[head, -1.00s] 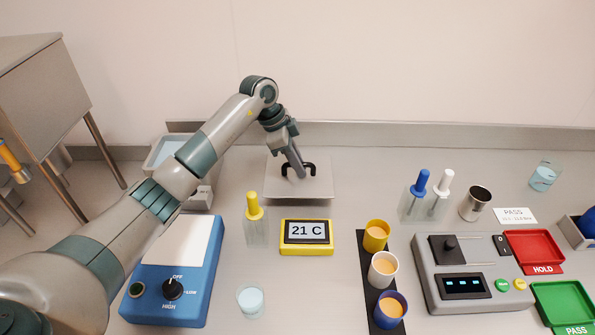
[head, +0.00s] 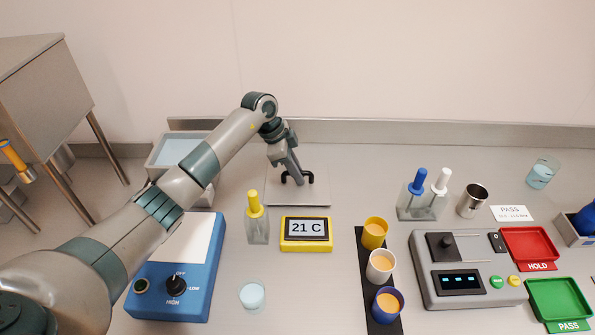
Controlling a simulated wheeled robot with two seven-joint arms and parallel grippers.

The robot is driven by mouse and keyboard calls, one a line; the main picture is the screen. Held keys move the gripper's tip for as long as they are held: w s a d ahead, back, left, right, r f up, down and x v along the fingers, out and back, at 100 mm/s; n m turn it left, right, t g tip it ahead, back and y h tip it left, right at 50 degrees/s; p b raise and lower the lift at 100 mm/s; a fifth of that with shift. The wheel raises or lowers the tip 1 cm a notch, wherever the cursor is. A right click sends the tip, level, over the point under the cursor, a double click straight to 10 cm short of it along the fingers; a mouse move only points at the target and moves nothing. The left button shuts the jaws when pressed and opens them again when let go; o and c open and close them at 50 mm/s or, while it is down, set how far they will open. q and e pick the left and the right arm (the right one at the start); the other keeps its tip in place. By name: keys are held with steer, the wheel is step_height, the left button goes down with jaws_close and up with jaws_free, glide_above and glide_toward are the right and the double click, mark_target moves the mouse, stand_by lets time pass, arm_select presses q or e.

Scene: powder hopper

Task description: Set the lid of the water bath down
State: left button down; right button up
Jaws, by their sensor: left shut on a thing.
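The lid (head: 312,197) is a flat pale grey plate with a black arched handle (head: 308,176). It lies at or very near the bench top, behind the yellow 21 C display; I cannot tell whether it touches the bench. My left gripper (head: 297,178) is shut on the lid's handle from above. The water bath (head: 168,150) is an open pale box with bluish water, at the back left, partly hidden behind my left arm. My right gripper is not in view.
A yellow-capped bottle (head: 256,222) and the yellow display (head: 306,234) stand just in front of the lid. A blue stirrer-like device (head: 190,285) is at the front left. Cups (head: 380,265) stand in a row on a black strip. Bench right of the lid is clear.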

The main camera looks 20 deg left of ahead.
arm_select(q)
steer(key=c, duration=2.1)
jaws_free()
steer(key=shift+f, duration=0.15)
steer(key=o, duration=0.3)
steer(key=shift+o, duration=0.2)
steer(key=shift+b+v, duration=0.3)
steer(key=shift+v, duration=0.55)
steer(key=b+v, duration=0.2)
steer(key=v, duration=0.7)
steer(key=shift+b, duration=0.35)
steer(key=shift+v, duration=0.8)
